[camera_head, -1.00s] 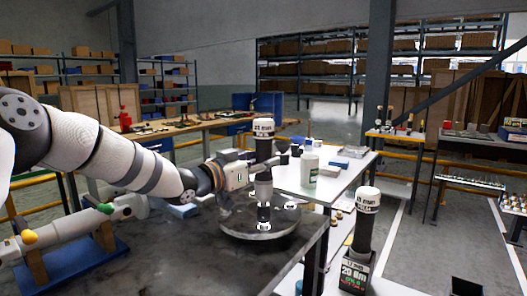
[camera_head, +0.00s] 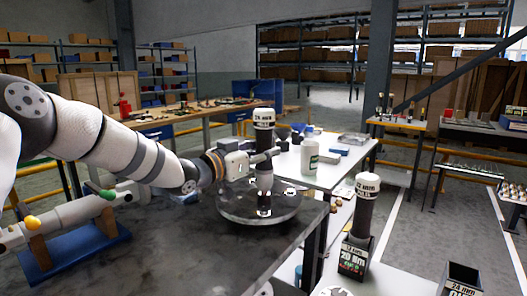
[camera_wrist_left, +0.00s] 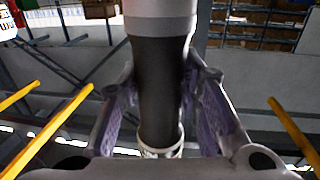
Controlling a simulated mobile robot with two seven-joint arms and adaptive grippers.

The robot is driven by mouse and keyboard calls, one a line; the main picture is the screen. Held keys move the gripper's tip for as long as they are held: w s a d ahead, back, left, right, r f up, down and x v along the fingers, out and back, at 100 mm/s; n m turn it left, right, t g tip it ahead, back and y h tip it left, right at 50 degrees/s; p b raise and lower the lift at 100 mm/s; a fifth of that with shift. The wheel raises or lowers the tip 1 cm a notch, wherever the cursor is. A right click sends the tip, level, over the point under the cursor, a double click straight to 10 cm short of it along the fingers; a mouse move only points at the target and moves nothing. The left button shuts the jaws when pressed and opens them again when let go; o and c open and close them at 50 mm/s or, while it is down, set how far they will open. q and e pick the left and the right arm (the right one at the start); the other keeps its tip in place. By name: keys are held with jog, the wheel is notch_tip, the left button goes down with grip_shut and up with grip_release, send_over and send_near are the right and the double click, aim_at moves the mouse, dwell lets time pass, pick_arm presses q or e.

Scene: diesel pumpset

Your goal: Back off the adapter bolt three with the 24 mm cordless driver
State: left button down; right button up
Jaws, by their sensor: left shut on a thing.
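My left gripper (camera_head: 262,152) is shut on the cordless driver (camera_head: 264,119), a dark upright tool with a white labelled cap. The left wrist view shows the driver's dark body (camera_wrist_left: 160,90) between the two fingers. The driver stands over a round grey metal adapter disc (camera_head: 235,212) on the dark table. Its lower end (camera_head: 264,208) is down at the front part of the disc, at a bolt position; I cannot tell whether it is seated on the bolt. Another bolt head (camera_head: 291,191) shows at the disc's right. My right gripper is not in view.
A 12 mm driver (camera_head: 365,215) stands in its holder (camera_head: 354,258) at the right. An open holder marked 24 mm (camera_head: 462,280) is empty at the lower right. A white table (camera_head: 338,172) with a white can (camera_head: 309,157) stands behind. A grey shaft on a blue stand (camera_head: 75,252) lies left.

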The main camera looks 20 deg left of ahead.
aim_at(258, 133)
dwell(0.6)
pick_arm(q)
jog(key=shift+f, duration=0.5)
jog(key=shift+s+f, duration=0.1)
jog(key=shift+f, duration=0.55)
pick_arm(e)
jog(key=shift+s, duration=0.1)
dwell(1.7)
pick_arm(q)
jog(key=shift+r, duration=0.3)
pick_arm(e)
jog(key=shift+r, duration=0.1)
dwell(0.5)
pick_arm(q)
jog(key=shift+r, duration=0.75)
jog(key=shift+r+p, duration=0.4)
jog(key=shift+r, duration=2.05)
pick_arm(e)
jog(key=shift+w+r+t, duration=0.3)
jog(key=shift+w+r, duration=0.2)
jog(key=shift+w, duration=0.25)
